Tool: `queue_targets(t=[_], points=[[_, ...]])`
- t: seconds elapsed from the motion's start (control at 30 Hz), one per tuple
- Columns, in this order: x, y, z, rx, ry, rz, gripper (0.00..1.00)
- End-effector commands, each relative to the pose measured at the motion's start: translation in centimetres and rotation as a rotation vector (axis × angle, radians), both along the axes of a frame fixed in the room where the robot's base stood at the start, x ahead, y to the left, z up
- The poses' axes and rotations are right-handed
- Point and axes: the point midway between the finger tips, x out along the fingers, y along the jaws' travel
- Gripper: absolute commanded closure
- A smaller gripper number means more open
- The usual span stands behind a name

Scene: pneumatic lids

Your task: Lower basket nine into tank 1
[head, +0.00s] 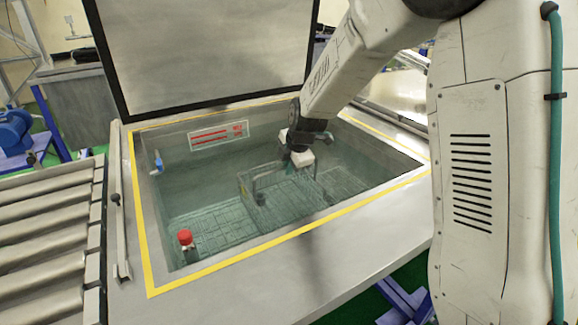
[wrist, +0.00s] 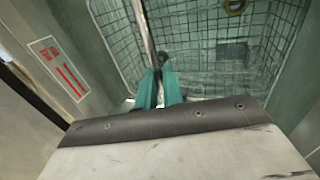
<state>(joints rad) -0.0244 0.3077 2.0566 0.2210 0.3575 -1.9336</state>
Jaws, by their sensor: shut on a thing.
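The tank (head: 140,215) stands open, framed by a yellow line, with its lid (head: 205,50) raised at the back. A wire basket (head: 262,205) is inside the tank, below the rim, and looks at least partly in the greenish liquid. My gripper (head: 298,160) reaches down into the tank above the basket. In the wrist view my gripper's teal fingers (wrist: 160,88) are shut on the basket's metal handle bar (wrist: 142,30). The basket's mesh (wrist: 215,30) spreads beyond them. No number on the basket or tank can be read.
A red-capped fitting (head: 185,238) stands at the tank's near left corner. A blue valve (head: 158,160) is on the left wall. A sign with red lines (head: 218,136) is on the back wall. A roller conveyor (head: 45,240) lies to the left.

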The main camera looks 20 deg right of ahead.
Motion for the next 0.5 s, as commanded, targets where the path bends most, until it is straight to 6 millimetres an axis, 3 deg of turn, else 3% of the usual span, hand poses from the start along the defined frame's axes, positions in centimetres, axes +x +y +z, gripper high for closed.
queue_targets(t=[0.07,0.1,0.17,0.5], points=[[0.09,0.0,0.16,0.0,-0.004,0.0,1.0],[0.09,0.0,0.16,0.0,-0.004,0.0,0.8],[0.08,0.0,0.16,0.0,-0.003,0.0,0.66],[-0.19,-0.04,0.38,0.0,0.0,0.0,0.66]])
